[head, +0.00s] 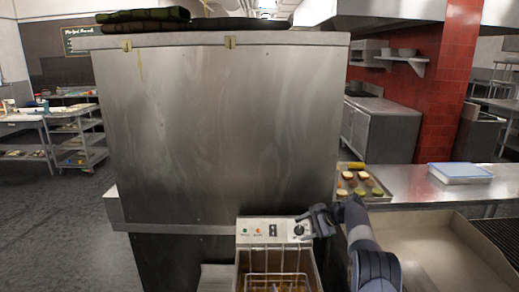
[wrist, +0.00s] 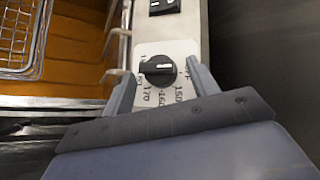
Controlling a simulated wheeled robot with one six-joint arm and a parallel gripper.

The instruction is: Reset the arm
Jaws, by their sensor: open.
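My gripper (head: 318,219) is at the front right of the fryer's control panel (head: 262,230) in the head view. In the wrist view my gripper (wrist: 160,92) is open, with one finger on each side of the black temperature knob (wrist: 157,71). I cannot tell whether either finger touches the knob. The dial around it is marked OFF, 150, 160 and 170. The fryer basket (wrist: 22,38) is at the left in the wrist view, over orange-brown oil (wrist: 70,70).
A large steel cabinet (head: 215,125) stands close behind the fryer. To the right are a tray of food pieces (head: 350,191), a steel counter (head: 405,183) with a blue-and-white box (head: 460,172), and an empty shallow basin (head: 440,255). Open floor (head: 50,220) lies at the left.

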